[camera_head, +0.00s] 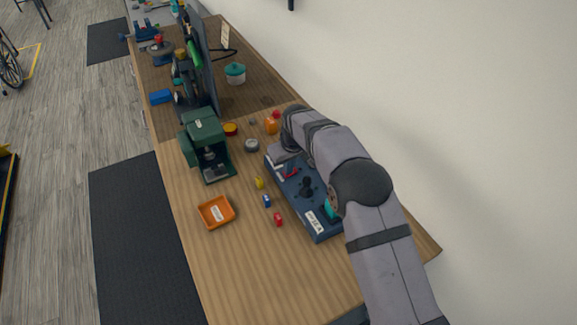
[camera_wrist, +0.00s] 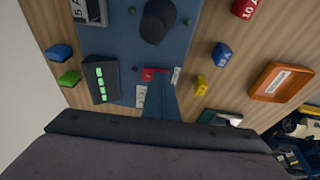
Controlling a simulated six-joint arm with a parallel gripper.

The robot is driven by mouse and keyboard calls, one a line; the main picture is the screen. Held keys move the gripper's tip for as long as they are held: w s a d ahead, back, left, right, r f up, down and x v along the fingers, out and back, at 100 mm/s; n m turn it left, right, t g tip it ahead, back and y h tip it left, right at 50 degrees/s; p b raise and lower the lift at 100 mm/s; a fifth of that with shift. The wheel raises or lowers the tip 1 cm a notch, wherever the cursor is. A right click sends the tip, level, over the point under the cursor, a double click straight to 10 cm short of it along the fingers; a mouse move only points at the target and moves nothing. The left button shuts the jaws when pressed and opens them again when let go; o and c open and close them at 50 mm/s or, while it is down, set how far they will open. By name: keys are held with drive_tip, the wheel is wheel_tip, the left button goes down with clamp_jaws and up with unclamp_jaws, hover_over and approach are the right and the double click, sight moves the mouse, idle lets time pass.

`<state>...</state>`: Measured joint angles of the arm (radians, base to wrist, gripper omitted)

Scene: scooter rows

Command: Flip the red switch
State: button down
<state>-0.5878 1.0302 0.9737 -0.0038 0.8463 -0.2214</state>
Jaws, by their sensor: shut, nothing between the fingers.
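The red switch (camera_head: 292,173) is a small red lever at the far end of the blue control panel (camera_head: 322,228) on the wooden bench. In the wrist view the red switch (camera_wrist: 152,73) lies on the panel between small white labels, just beyond the dark gripper body. My gripper (camera_head: 285,160) is shut and empty, low over that end of the panel, close to the switch. Whether it touches the switch cannot be told. The fingertips are hard to make out, and the arm hides part of the panel.
The panel also carries a black knob (camera_head: 306,187) and a green-lit box (camera_wrist: 103,82). Small yellow, blue and red blocks lie beside it, with an orange tray (camera_head: 216,212) further left. A green machine (camera_head: 206,145) stands beyond. The bench's near end is mostly clear.

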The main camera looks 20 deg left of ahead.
drive_tip(key=shift+w+d+r, duration=0.1)
drive_tip(key=shift+w+d, duration=0.35)
drive_tip(key=shift+w, duration=0.05)
drive_tip(key=shift+r, duration=0.1)
drive_tip(key=r+p, duration=0.1)
drive_tip(key=r, duration=0.1)
drive_tip(key=r+p, duration=0.1)
drive_tip(key=p, duration=0.1)
drive_tip(key=shift+s+a+r, duration=0.2)
drive_tip(key=shift+r, duration=0.2)
drive_tip(key=s+a+b+v, duration=0.1)
drive_tip(key=b+v, duration=0.3)
drive_tip(key=v, duration=0.5)
drive_tip(key=shift+s+r, duration=0.35)
drive_tip(key=s+d+f+m+g+h, duration=0.1)
drive_tip(key=s+d+m, duration=0.25)
drive_tip(key=d, duration=0.75)
drive_tip(key=s+d+f+m, duration=0.2)
drive_tip(key=s+d, duration=0.2)
drive_tip(key=d, duration=0.7)
drive_tip(key=s+d+f+m+g, duration=0.1)
drive_tip(key=s+d+f+m, duration=0.1)
drive_tip(key=s+d, duration=0.4)
drive_tip(key=s+d+f+m, duration=0.2)
drive_tip(key=s+d+f, duration=0.2)
drive_tip(key=s, duration=1)
drive_tip(key=shift+d+g+h, duration=0.4)
drive_tip(key=shift+d, duration=0.75)
